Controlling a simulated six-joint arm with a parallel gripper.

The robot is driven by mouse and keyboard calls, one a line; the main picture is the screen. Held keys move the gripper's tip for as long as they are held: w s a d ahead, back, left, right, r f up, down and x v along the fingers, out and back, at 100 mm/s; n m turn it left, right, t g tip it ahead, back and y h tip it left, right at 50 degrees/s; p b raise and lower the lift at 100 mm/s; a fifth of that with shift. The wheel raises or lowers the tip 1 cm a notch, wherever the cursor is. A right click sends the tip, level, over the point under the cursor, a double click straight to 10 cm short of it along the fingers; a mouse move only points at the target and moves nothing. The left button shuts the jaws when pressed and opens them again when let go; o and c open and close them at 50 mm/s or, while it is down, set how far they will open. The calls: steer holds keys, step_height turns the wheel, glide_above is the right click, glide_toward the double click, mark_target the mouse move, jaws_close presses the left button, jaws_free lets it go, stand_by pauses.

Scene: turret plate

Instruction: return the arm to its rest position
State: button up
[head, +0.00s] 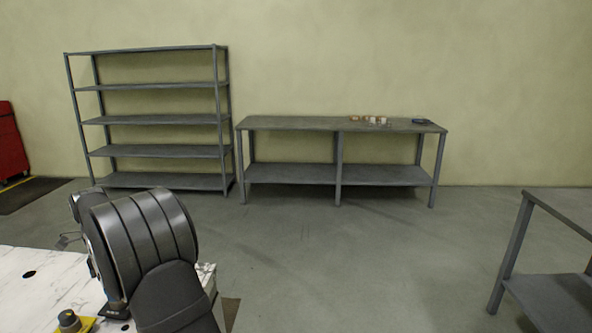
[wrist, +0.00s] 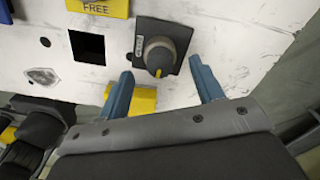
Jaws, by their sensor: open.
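My gripper (wrist: 164,95) shows in the wrist view with its two blue fingers spread apart and nothing between them. Beyond the fingertips is a white marble-patterned plate (wrist: 225,20). On it sits a dark square switch with a round grey knob (wrist: 159,54) and a small yellow mark. I cannot tell the exact gap between the fingers and the plate. In the head view my dark arm covers part of the white plate (head: 30,285), and my gripper is not visible there.
The plate has a square hole (wrist: 87,45), a yellow "FREE" label (wrist: 97,7) and a yellow block (wrist: 142,101). In the head view, a workbench (head: 290,124) and a shelf rack (head: 150,120) stand by the far wall. Open floor (head: 370,260) lies right of my arm.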

steer(key=w+d+r, duration=0.4)
steer(key=d+r, duration=0.3)
steer(key=d, duration=0.4)
steer(key=s+a+f, duration=0.2)
steer(key=s+a, duration=0.2)
steer(key=s, duration=0.4)
steer(key=s+a+f, duration=0.1)
steer(key=s+a, duration=0.2)
steer(key=s, duration=0.4)
step_height(320, 180, down, 10)
steer(key=shift+s+a+r, duration=0.2)
steer(key=shift+s+a, duration=0.1)
steer(key=shift+s, duration=0.15)
steer(key=shift+o, duration=0.5)
